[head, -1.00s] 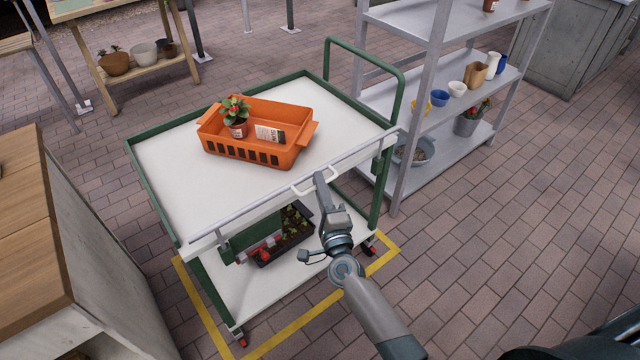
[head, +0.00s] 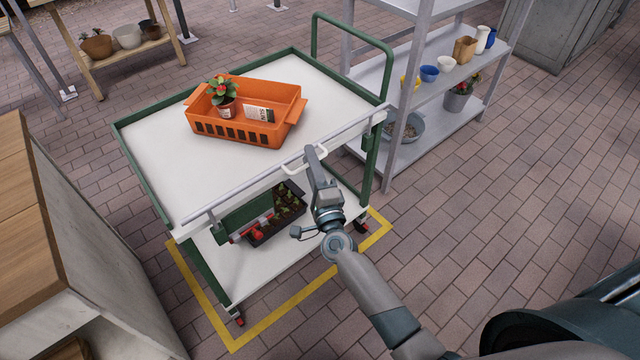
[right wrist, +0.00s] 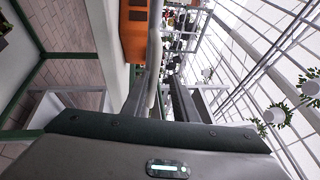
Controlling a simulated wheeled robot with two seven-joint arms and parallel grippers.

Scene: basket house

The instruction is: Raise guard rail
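The guard rail (head: 240,191) is a thin grey bar along the near long edge of a white cart with green edging. It lies about level with the cart top (head: 173,160). A white loop handle (head: 289,166) sticks out from it toward me. My right gripper (head: 314,153) is at the right part of this handle. In the right wrist view the two dark fingers of my right gripper (right wrist: 162,88) stand apart, with a pale bar between them, close to the left finger. A gap shows beside the right finger. My left gripper is not in view.
An orange crate (head: 205,128) with a potted plant (head: 222,92) stands on the cart top. A dark planter (head: 287,212) sits on the lower shelf. A grey shelf rack (head: 398,160) stands right of the cart, a wooden cabinet (head: 25,215) left. Brick floor at right is open.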

